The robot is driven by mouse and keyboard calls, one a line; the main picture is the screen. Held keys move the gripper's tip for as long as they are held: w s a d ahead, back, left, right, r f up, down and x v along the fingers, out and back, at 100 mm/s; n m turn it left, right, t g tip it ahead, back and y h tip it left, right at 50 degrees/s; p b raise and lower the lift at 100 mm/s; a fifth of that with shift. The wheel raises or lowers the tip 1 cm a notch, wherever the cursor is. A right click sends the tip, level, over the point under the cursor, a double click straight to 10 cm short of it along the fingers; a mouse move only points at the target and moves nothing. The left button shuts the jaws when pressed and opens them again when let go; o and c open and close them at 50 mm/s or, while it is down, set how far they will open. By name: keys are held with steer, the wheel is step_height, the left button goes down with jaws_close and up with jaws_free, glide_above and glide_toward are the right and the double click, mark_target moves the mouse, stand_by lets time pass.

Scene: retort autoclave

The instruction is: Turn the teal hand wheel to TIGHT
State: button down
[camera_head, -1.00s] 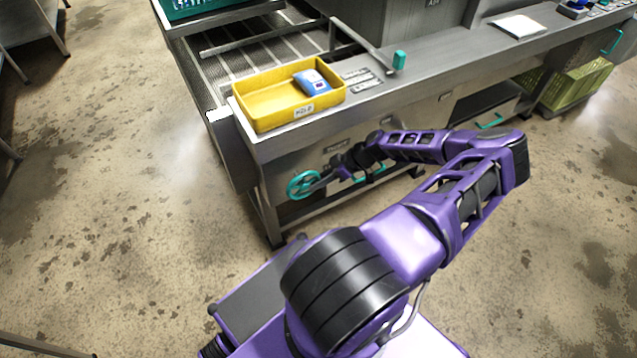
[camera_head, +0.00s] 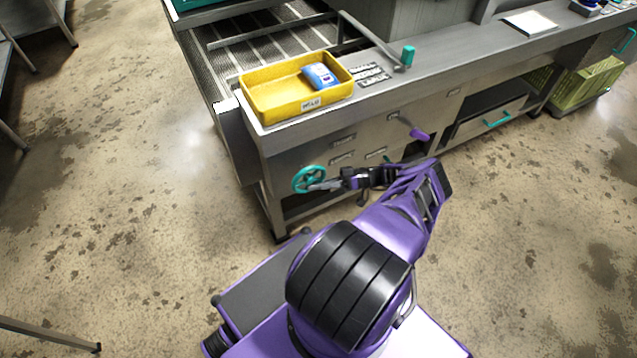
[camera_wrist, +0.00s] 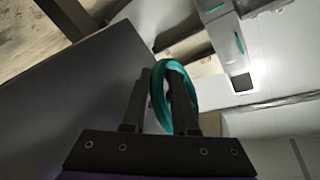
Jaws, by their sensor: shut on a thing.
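The teal hand wheel (camera_head: 309,179) is on the front of the steel bench, near its left end, below the yellow tray. My gripper (camera_head: 322,185) reaches it from the right and is shut on its rim. In the wrist view the teal wheel (camera_wrist: 170,88) passes between the two dark fingers of my gripper (camera_wrist: 165,92), and one finger covers part of the ring. Small label plates show on the bench front near the wheel, but their words are too small to read.
A yellow tray (camera_head: 262,103) holding a blue and white item (camera_head: 320,76) stands on the bench top. A lever with a teal knob (camera_head: 408,56) stands to its right.

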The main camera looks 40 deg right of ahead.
steer(key=shift+w+a+f+t+y, duration=0.15)
steer(key=shift+w+a+t+y, duration=0.15)
steer(key=shift+w+t, duration=0.1)
stand_by(0.3)
steer(key=c, duration=0.8)
jaws_free()
steer(key=shift+s+d, duration=0.15)
steer(key=shift+s, duration=0.05)
